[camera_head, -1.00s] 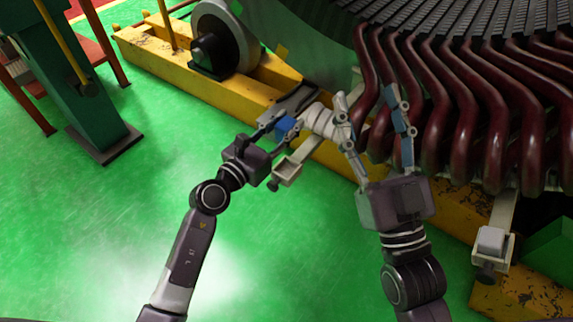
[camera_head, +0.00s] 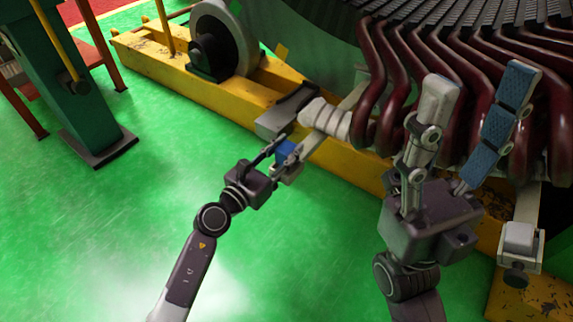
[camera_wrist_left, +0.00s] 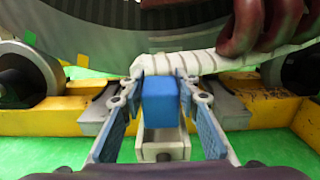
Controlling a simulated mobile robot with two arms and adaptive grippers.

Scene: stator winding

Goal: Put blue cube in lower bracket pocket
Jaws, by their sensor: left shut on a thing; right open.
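The blue cube (camera_head: 286,149) is between the fingers of my left gripper (camera_head: 280,146), which is shut on it. In the left wrist view the cube (camera_wrist_left: 159,100) sits between both blue-padded fingers. The lower bracket's pale, open-topped pocket (camera_wrist_left: 162,150) shows just below and nearer than the cube there. In the head view the pocket (camera_head: 289,175) is partly hidden by the cube and gripper. I cannot tell whether the cube touches the pocket. My right gripper (camera_head: 476,100) is open and empty, raised in front of the dark red coils.
A white-wrapped coil end (camera_head: 327,118) lies just beyond the cube. Dark red coils (camera_head: 470,100) fill the upper right. Another bracket with a pale block (camera_head: 518,238) stands at right. The yellow beam (camera_head: 190,85) runs behind; green floor (camera_head: 120,220) is clear at left.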

